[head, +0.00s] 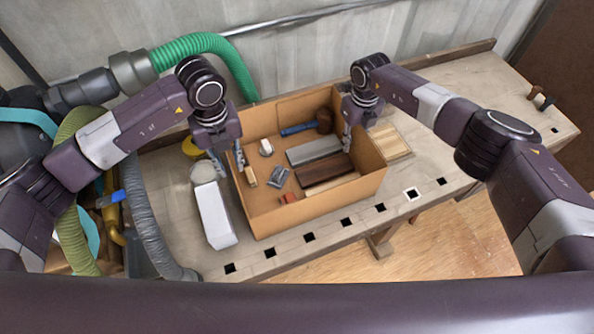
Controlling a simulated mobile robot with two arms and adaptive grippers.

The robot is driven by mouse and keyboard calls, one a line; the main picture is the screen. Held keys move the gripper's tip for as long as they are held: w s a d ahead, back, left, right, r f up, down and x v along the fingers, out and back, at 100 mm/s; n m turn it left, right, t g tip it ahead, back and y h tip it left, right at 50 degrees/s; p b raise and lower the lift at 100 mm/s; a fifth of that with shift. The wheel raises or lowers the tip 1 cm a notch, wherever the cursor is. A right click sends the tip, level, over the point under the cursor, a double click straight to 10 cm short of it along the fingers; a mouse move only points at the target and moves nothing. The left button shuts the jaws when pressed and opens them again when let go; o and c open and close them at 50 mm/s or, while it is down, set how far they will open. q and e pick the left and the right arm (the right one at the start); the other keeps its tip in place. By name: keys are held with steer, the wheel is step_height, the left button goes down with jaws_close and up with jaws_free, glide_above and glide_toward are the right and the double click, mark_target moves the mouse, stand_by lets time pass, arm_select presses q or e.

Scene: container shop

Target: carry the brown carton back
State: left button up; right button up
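The brown carton (315,208) stands open-topped on the workbench, with tools and blocks inside. My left gripper (229,164) is at the carton's left wall with its fingers apart, one on the outer side and one toward the inside. I cannot tell if either finger touches the wall. My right gripper (349,140) is at the carton's right wall, one finger showing on the inner side. Its other finger is hidden, so its opening is unclear.
The carton holds a blue-handled mallet (300,128), a grey block (314,149), a dark brown block (323,170) and small pieces. A white box (215,215) stands close on its left. A wooden board (390,142) lies at right. Hoses (150,225) crowd the left; the bench's right is mostly clear.

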arm_select(q)
step_height(320, 180, up, 8)
steer(key=shift+r, duration=0.2)
arm_select(e)
step_height(320, 180, up, 12)
stand_by(0.4)
stand_by(0.3)
